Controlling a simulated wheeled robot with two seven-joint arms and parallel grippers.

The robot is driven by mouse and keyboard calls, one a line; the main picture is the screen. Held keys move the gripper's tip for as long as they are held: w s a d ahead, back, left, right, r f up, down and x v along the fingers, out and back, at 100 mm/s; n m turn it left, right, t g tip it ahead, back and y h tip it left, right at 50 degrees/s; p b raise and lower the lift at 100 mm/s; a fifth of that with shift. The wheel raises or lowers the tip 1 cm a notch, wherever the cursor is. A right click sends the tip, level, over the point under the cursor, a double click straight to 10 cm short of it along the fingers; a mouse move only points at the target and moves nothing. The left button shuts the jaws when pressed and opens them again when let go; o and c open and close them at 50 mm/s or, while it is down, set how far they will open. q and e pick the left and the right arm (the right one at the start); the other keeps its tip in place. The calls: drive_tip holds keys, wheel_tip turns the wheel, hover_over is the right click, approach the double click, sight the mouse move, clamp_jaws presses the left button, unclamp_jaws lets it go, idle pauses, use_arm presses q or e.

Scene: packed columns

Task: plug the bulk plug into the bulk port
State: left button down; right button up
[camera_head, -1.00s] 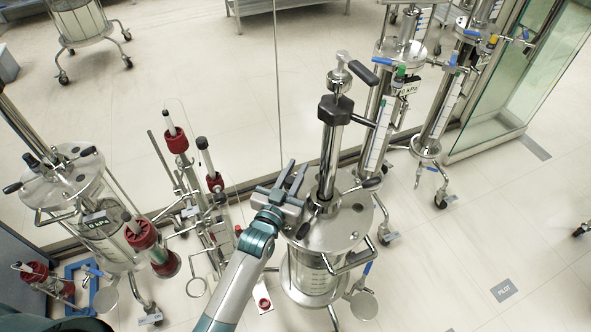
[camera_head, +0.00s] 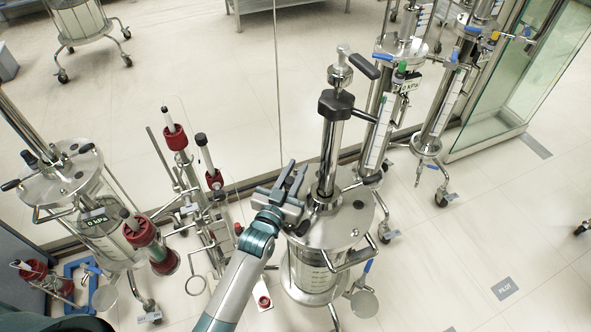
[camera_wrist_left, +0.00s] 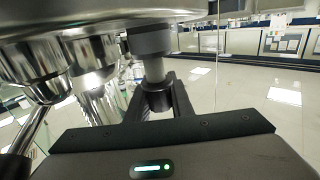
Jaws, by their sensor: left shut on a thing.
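My left gripper (camera_head: 291,178) is beside the steel column's lid (camera_head: 335,232), left of its tall central tube. In the left wrist view its dark fingers (camera_wrist_left: 158,98) are shut on a grey cylindrical plug (camera_wrist_left: 153,66), which I take to be the bulk plug. The plug stands upright, with a wider grey collar on top, just under a large steel rim (camera_wrist_left: 100,14). Whether it touches or enters anything above cannot be told. The plug is not clear in the head view. I cannot single out the bulk port. My right gripper is not in view.
A red-capped column rig (camera_head: 178,140) stands left of my gripper, close by. Another steel column (camera_head: 62,172) is at the far left. More columns with a blue-handled valve (camera_head: 388,58) stand at the right rear. The floor (camera_head: 445,260) at right is open.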

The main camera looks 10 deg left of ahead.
use_arm(q)
drive_tip(key=shift+f+b, duration=0.55)
drive_tip(key=shift+f, duration=0.4)
drive_tip(key=c, duration=1.5)
unclamp_jaws()
drive_tip(key=shift+s, duration=0.15)
drive_tip(key=s+a+b, duration=0.1)
drive_tip(key=s, duration=0.4)
drive_tip(key=s+a+b, duration=0.1)
drive_tip(key=s+b, duration=0.1)
drive_tip(key=s, duration=0.4)
drive_tip(key=s+a+b, duration=0.1)
drive_tip(key=s+b, duration=0.1)
drive_tip(key=s, duration=0.4)
drive_tip(key=shift+a, duration=0.15)
drive_tip(key=shift+w, duration=0.1)
